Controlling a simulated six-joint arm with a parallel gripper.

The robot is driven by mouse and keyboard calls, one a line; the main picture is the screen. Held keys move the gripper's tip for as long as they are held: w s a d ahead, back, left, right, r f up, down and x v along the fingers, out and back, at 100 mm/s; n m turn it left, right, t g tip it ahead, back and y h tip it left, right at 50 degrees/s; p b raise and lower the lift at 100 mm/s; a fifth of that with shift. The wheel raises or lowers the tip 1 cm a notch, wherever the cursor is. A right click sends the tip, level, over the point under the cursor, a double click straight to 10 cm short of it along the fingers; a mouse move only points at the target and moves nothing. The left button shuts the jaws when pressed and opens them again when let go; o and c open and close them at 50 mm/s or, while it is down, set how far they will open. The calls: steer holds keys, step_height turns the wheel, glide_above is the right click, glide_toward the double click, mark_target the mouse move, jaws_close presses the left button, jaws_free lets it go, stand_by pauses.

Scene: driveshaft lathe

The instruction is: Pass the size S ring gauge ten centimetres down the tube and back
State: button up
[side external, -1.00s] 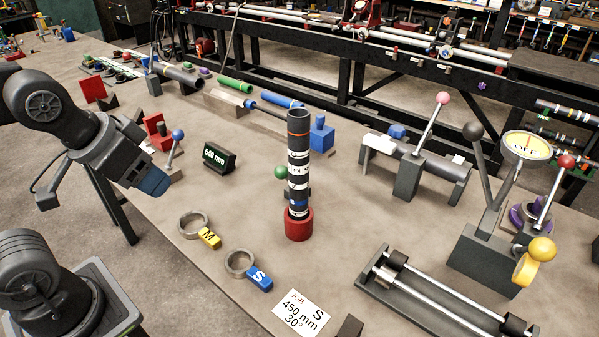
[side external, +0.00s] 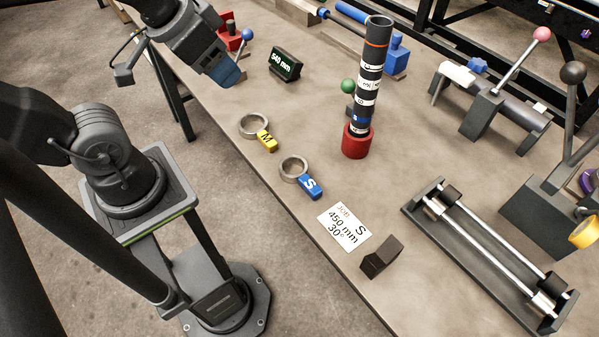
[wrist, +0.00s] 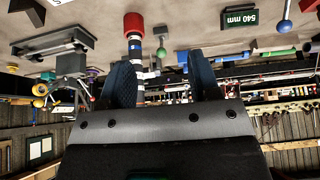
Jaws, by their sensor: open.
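The size S ring gauge (side external: 294,169), a grey metal ring with a blue tag (side external: 311,187) marked S, lies flat near the table's front edge. The size M ring gauge (side external: 254,126) with a yellow tag lies to its upper left. The black tube (side external: 368,85), with white bands and an orange stripe near its top, stands upright in a red base (side external: 356,142); no ring is around it.
The job card (side external: 345,228) and a dark block (side external: 381,257) lie right of the S gauge. A roller stand (side external: 490,255) is at lower right. A green ball (side external: 348,86) sits close left of the tube. A 540 mm display (side external: 285,64) stands behind the rings.

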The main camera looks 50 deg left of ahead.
stand_by(0.4)
steer(key=n+g, duration=0.6)
steer(key=n, duration=1.2)
glide_above(317, 190)
steer(key=f, duration=1.7)
steer(key=shift+d+f, duration=0.25)
steer(key=shift+f, duration=0.15)
steer(key=shift+a+f, duration=0.15)
steer(key=shift+f, duration=1.25)
steer(key=shift+a+f, duration=0.1)
steer(key=shift+f, duration=1.3)
steer(key=shift+c, duration=0.5)
